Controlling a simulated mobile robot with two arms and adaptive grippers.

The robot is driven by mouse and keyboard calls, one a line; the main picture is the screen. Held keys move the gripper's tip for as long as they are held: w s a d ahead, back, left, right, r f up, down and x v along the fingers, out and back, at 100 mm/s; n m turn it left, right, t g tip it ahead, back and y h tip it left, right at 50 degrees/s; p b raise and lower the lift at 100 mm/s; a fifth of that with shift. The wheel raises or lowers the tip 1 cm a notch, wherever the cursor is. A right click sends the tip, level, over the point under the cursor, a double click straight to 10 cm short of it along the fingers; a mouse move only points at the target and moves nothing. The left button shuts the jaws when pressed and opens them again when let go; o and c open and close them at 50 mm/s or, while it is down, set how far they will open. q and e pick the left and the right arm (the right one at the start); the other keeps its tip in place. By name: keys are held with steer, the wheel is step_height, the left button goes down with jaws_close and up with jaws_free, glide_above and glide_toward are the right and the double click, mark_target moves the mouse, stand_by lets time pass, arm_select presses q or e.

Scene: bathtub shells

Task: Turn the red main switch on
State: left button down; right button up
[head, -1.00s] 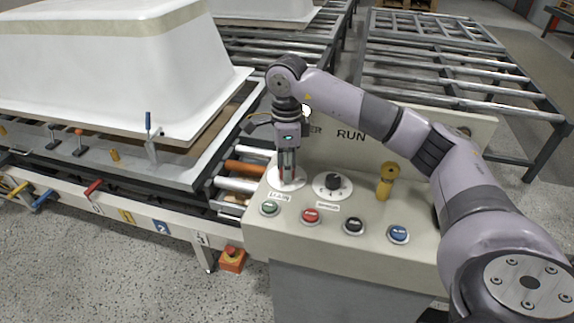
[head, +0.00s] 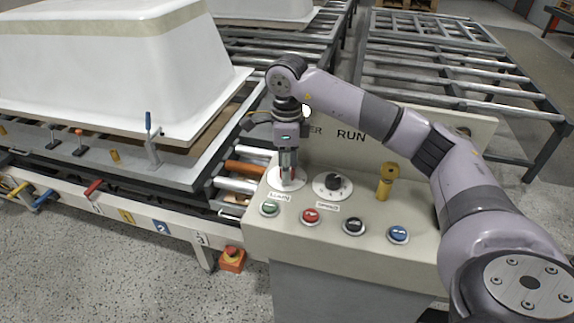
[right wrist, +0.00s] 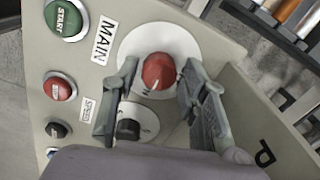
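The red main switch (right wrist: 158,70) is a round red knob on a white disc, beside a label reading MAIN. It has a pale mark on its lower side in the right wrist view. In the head view the white disc (head: 297,182) shows at the left of the control panel (head: 340,260), and the knob is mostly hidden by my right gripper (head: 288,172). The gripper points down over it. In the right wrist view my right gripper (right wrist: 155,85) is open, with one finger on each side of the knob and small gaps visible. My left gripper is out of view.
A black speed knob (head: 333,181) sits right of the switch, then a yellow post (head: 387,181). Green (head: 270,208), red (head: 310,216), black (head: 353,226) and blue (head: 398,234) buttons line the front. A white tub shell (head: 110,75) stands left.

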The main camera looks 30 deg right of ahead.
steer(key=shift+o, duration=0.6)
step_height(320, 180, up, 12)
steer(key=shift+f, duration=0.1)
stand_by(0.7)
